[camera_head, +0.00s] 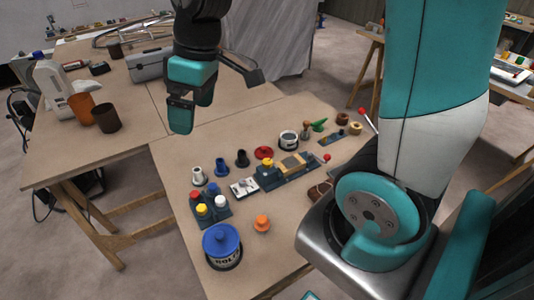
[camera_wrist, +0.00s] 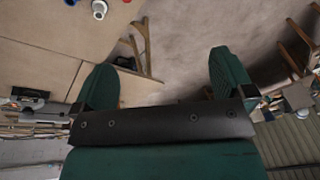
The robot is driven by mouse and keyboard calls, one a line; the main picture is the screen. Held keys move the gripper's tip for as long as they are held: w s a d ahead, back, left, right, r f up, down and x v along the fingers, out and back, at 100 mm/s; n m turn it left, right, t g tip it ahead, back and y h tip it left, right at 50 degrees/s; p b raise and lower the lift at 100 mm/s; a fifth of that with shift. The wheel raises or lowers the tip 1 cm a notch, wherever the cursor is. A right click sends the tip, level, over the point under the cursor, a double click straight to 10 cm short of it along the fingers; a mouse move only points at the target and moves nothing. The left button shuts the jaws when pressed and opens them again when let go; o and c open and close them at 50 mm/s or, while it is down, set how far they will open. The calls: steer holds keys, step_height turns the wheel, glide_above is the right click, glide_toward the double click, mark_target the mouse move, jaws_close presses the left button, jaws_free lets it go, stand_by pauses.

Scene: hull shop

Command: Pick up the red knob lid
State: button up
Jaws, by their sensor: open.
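A red round piece (camera_head: 264,153), which looks like the red knob lid, lies flat on the near table, behind the middle of the row of small parts. My gripper (camera_head: 188,108) hangs in the air over the tables, to the left of and above the lid, well apart from it. Its teal fingers also show in the wrist view (camera_wrist: 163,82), spread wide with nothing between them. The lid cannot be made out in the wrist view.
On the near table (camera_head: 175,160) stand a blue-lidded can (camera_head: 222,245), an orange knob (camera_head: 262,223), a block with coloured caps (camera_head: 210,207), black pegs (camera_head: 242,158), a tan-topped blue device (camera_head: 290,165) and a white can (camera_head: 288,140). Brown cups (camera_head: 107,118) stand farther left.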

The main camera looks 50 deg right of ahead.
steer(key=w+d+f+h+b, duration=0.1)
steer(key=w+d+f, duration=0.3)
steer(key=w+d, duration=0.15)
steer(key=w+d+f+b, duration=0.1)
steer(key=w+d+f, duration=0.35)
steer(key=d, duration=0.25)
steer(key=n+h+p, duration=0.1)
steer(key=h+p, duration=0.1)
glide_above(263, 148)
steer(key=shift+g, duration=0.4)
step_height(263, 148, down, 22)
steer(key=shift+f, duration=0.25)
steer(key=shift+w+f+p, duration=0.1)
steer(key=shift+f+p, duration=0.8)
steer(key=shift+f, duration=2.05)
steer(key=c, duration=0.9)
